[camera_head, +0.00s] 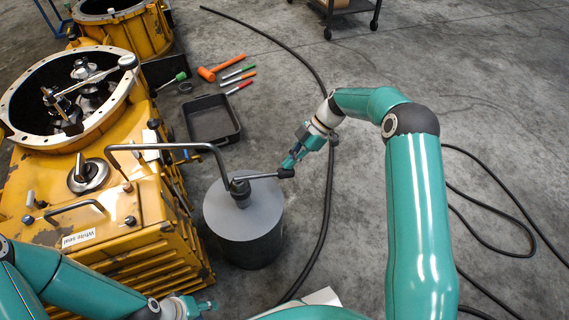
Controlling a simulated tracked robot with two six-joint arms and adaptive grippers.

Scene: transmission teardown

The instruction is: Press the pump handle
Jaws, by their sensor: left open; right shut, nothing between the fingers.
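The pump is a grey cylinder (243,222) standing on the floor, with a dark fitting on its flat top. A bent grey pipe (165,147) rises from the fitting and reaches left over the yellow housing. My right gripper (290,166) is shut with nothing in it, its tip close to the knob end of the handle; I cannot tell whether it touches. My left gripper (208,306) is low at the bottom edge, in front of the yellow housing, open and away from the pump.
A yellow transmission housing (150,265) fills the left, with a round open flange above. A black tray (212,120), an orange hammer (219,68) and several pens lie behind the pump. Black hoses (322,215) cross the floor.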

